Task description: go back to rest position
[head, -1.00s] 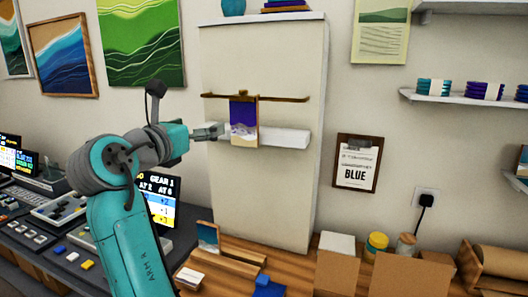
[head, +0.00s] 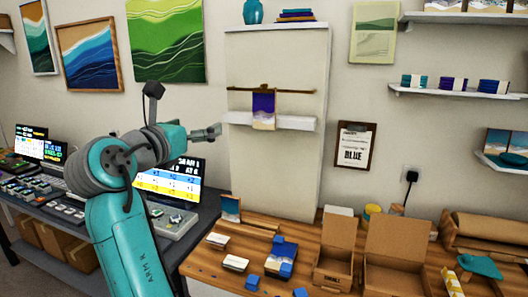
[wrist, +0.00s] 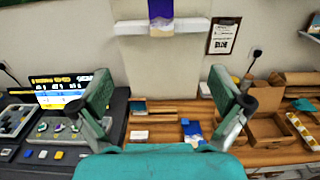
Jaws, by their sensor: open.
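My gripper (head: 212,133) is open and empty in the head view, held in the air in front of the wall at the left of the tall pale panel (head: 290,175). In the wrist view my gripper (wrist: 168,100) shows two spread fingers with nothing between them. A small painting (head: 263,109) in purple, white and tan hangs at a brown rail (head: 295,91) on the panel, in front of a white ledge (head: 243,118). My gripper is apart from the painting. The painting's lower part also shows in the wrist view (wrist: 160,12).
A wooden table (head: 215,262) below holds open cardboard boxes (head: 392,255), blue pieces and small cards. A dark desk (head: 190,240) with screens and control panels stands at the left. A clipboard (head: 355,146) hangs on the wall. The air around my gripper is clear.

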